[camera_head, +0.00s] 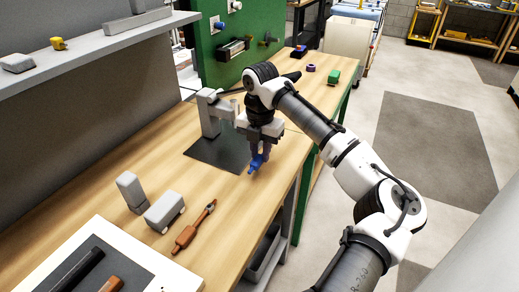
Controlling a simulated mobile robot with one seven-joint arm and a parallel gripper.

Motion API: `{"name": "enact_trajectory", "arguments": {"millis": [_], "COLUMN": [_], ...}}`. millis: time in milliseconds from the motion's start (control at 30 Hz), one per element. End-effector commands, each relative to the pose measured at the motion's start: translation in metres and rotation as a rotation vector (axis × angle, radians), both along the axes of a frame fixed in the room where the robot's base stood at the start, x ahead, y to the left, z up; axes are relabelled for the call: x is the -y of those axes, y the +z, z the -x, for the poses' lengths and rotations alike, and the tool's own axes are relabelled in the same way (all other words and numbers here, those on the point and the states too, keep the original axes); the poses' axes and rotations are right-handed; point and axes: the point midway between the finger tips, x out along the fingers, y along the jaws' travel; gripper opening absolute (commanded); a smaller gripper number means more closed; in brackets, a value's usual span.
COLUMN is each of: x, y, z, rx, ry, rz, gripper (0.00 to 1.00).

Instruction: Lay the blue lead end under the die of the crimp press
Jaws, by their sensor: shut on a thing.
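My gripper (262,150) points down over the front part of the wooden bench and is shut on the blue lead end (257,163). The blue piece shows below the fingers, close to the right edge of the dark base plate. The crimp press (209,117) is a grey post with an arm reaching right, standing on a dark plate (205,153). My gripper is just right of and in front of the press arm. The die under that arm is partly hidden by my gripper, and I cannot tell whether the blue lead end touches the plate.
An orange-brown tool (188,234) and grey blocks (164,211) lie at the near left, beside a white-edged tray (118,230). A green block (333,77) and a purple ring (311,68) lie at the far end. A green panel (207,60) stands behind the bench.

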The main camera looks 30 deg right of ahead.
Motion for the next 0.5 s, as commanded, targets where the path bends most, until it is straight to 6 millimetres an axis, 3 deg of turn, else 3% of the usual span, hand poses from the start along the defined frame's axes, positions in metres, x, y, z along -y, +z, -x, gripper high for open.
{"name": "enact_trajectory", "arguments": {"millis": [133, 500], "x": [-0.003, -0.029], "y": [0.001, -0.021], "z": [-0.002, -0.045], "rx": [-0.001, -0.002], "ry": [0.004, 0.004], "rz": [-0.006, -0.006], "gripper": [0.0, 0.0]}}
